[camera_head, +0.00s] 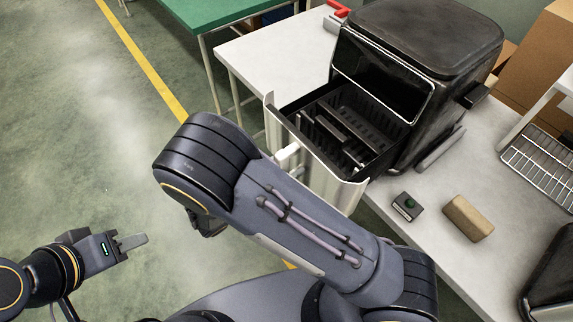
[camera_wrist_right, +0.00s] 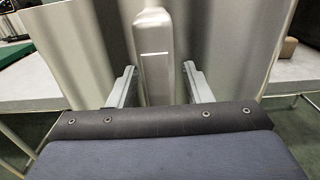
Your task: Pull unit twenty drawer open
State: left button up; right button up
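The black fryer unit (camera_head: 420,50) stands on the white table, its drawer (camera_head: 350,192) pulled out so that the dark slotted interior shows. The drawer has a pale metal front, which fills the right wrist view, with an upright handle (camera_wrist_right: 153,55); a pale end of the handle shows in the head view (camera_head: 287,152). My right gripper (camera_wrist_right: 160,86) has its fingers apart, one on each side of the handle, with visible gaps. In the head view my right arm hides it. My left gripper (camera_head: 130,242) is far from the drawer at lower left; its finger opening is unclear.
A small box with a green button (camera_head: 406,206) and a tan block (camera_head: 468,217) lie on the table right of the drawer. A wire rack (camera_head: 543,165) and cardboard boxes stand further right. The floor at left is clear.

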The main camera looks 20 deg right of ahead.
jog(key=b+v, duration=0.1)
jog(key=v, duration=0.6)
jog(key=shift+s+a+b, duration=0.15)
jog(key=shift+a+b, duration=0.2)
jog(key=shift+b, duration=0.05)
dwell(0.4)
